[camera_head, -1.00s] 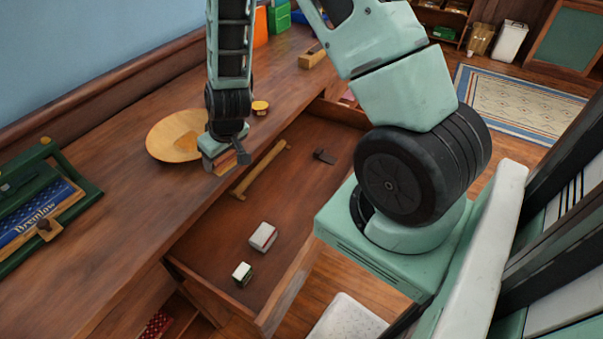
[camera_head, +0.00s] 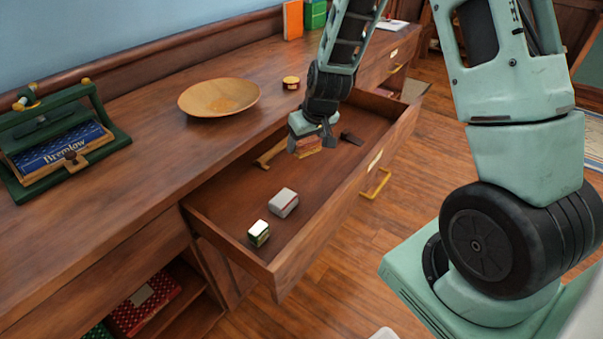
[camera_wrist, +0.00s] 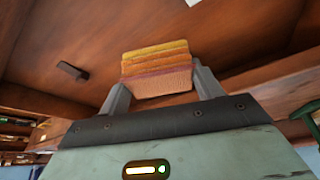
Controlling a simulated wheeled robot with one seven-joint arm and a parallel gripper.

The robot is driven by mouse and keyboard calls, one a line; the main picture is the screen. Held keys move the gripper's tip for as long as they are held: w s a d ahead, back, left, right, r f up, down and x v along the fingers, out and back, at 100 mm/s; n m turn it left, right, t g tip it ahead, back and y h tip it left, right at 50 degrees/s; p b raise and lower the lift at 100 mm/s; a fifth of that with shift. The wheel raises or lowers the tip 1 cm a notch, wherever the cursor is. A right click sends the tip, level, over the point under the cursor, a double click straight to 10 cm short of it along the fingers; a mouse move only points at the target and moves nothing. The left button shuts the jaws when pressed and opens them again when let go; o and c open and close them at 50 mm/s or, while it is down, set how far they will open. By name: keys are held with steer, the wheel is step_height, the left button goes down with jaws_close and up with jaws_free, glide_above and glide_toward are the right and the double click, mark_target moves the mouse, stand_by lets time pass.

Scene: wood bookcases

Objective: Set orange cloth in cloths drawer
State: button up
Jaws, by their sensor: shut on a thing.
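The orange cloth (camera_wrist: 157,70) is a folded stack with yellow, orange and reddish layers. My gripper (camera_wrist: 160,84) is shut on it, a finger at each side, in the wrist view. In the head view, my gripper (camera_head: 312,138) points down over the open drawer (camera_head: 322,186), and the cloth (camera_head: 309,147) shows just under it. The cloth appears to be above the drawer floor, but the exact gap is hard to tell. No label on the drawer can be read.
A shallow wooden bowl (camera_head: 218,98) and a green press (camera_head: 62,140) stand on the counter.

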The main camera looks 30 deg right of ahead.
steer(key=b, duration=0.7)
glide_above(310, 178)
steer(key=s, duration=0.2)
step_height(310, 178, down, 5)
steer(key=f+b, duration=0.1)
steer(key=f, duration=0.5)
steer(key=f+b, duration=0.1)
steer(key=f, duration=0.2)
steer(key=shift+w+a+f+b, duration=0.1)
steer(key=shift+w+a+b, duration=0.05)
steer(key=shift+w+b, duration=0.15)
steer(key=shift+f, duration=0.15)
steer(key=o, duration=0.9)
